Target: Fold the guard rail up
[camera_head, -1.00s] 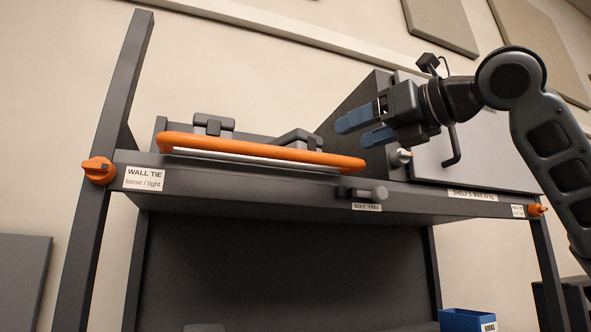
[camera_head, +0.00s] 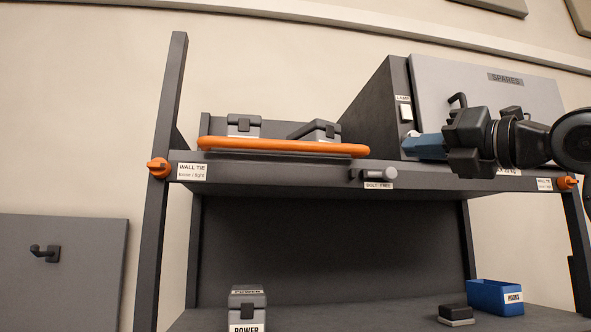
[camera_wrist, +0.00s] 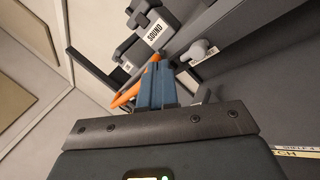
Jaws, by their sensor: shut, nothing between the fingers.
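The guard rail (camera_head: 283,146) is a long orange bar along the left part of the upper shelf's front edge, lying low before two grey cases. It also shows in the wrist view (camera_wrist: 124,98), partly hidden behind my fingers. My gripper (camera_head: 425,146) has blue fingers, shut and empty, pointing left. In the head view it is right of the rail's right end, with a visible gap. In the wrist view the fingers (camera_wrist: 157,84) overlap the rail; I cannot tell whether they touch. A grey bolt knob (camera_head: 375,173) sits on the shelf edge above a BOLT FREE label.
A grey SPARES cabinet (camera_head: 470,85) stands on the shelf behind my gripper. Orange wall-tie knobs (camera_head: 159,168) (camera_head: 567,182) are on the two posts. Below are a POWER case (camera_head: 247,305) and a blue HOOKS bin (camera_head: 490,296). The air before the shelf is open.

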